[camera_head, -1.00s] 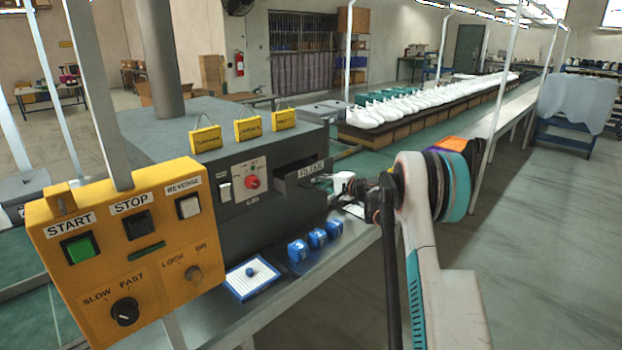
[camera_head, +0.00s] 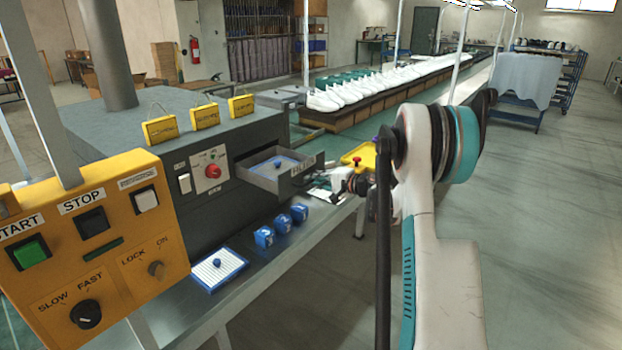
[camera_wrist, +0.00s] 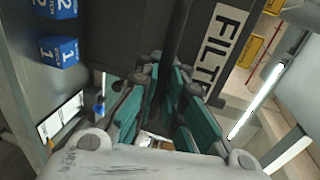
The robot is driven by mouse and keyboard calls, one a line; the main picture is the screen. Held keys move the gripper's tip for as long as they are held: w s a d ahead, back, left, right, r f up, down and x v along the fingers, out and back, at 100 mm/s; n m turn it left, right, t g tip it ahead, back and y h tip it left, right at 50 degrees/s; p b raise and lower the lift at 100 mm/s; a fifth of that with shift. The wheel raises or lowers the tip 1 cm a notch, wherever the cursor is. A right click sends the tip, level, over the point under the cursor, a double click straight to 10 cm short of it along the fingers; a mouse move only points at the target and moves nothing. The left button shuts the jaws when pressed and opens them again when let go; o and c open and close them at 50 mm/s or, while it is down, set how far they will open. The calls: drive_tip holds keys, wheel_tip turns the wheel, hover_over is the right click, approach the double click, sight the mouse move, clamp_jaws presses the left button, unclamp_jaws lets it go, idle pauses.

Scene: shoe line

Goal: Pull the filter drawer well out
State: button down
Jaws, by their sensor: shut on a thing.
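The filter drawer (camera_head: 272,171) stands out from the front of the dark grey machine (camera_head: 150,120), with a white-and-blue filter (camera_head: 281,163) lying inside. Its labelled front (camera_head: 303,169) also shows in the wrist view (camera_wrist: 222,42). My gripper (camera_head: 338,181) is at the drawer front in the head view. In the wrist view its teal-padded fingers (camera_wrist: 165,105) are closed around a dark bar at the drawer front. The exact grip on the handle is partly hidden by the fingers.
Several blue numbered blocks (camera_head: 282,228) stand on the bench below the drawer. A second white-and-blue filter (camera_head: 217,270) lies nearer. A yellow control box (camera_head: 95,245) stands at left. A yellow tray (camera_head: 358,155) is behind my arm.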

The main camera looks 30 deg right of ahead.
drive_tip(key=c, duration=2)
unclamp_jaws()
drive_tip(key=v, duration=1.2)
